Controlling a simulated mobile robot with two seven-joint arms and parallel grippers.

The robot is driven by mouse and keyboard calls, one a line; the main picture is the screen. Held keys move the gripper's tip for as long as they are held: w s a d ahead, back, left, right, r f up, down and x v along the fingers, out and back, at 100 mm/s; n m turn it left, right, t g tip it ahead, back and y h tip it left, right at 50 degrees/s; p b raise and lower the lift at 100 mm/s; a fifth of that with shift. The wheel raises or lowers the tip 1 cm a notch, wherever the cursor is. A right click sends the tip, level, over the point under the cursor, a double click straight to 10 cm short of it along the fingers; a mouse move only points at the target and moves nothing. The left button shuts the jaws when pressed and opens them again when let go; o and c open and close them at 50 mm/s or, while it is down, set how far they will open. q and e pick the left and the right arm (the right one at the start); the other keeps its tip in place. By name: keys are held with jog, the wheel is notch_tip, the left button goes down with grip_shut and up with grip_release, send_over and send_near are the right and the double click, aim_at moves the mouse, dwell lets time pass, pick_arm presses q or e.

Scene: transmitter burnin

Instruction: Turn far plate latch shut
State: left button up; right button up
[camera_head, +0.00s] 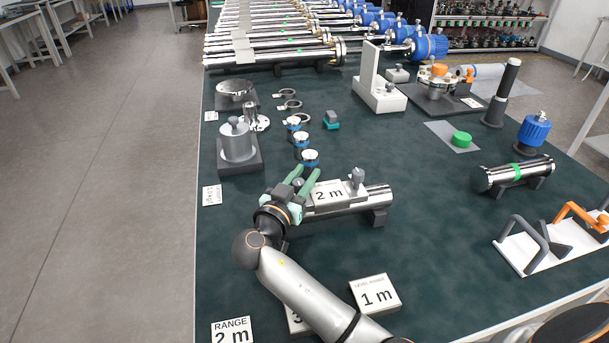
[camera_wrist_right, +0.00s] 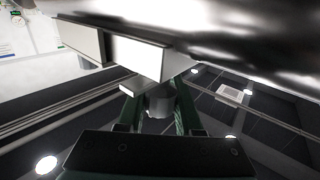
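A steel cylinder (camera_head: 378,197) lies on a dark cradle on the bench and carries a white "2 m" plate (camera_head: 329,193). A grey latch knob (camera_head: 358,176) stands up at the plate's right end. My right gripper (camera_head: 301,178) is at the left end, its green fingers on either side of another grey knob (camera_head: 298,183). In the right wrist view this knob (camera_wrist_right: 160,101) sits between the fingertips, under the cylinder's bright side. Whether the fingers press on it cannot be told. The latch's turn angle is not clear. My left gripper is out of view.
Loose plates marked "1 m" (camera_head: 375,295) and "2 m" (camera_head: 232,331) lie nearer. Several blue-banded small parts (camera_head: 301,139) and a grey weight-like block (camera_head: 238,145) stand beyond the gripper. A green-banded cylinder (camera_head: 517,175) lies to the right. Bench is clear between.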

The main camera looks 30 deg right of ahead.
grip_shut()
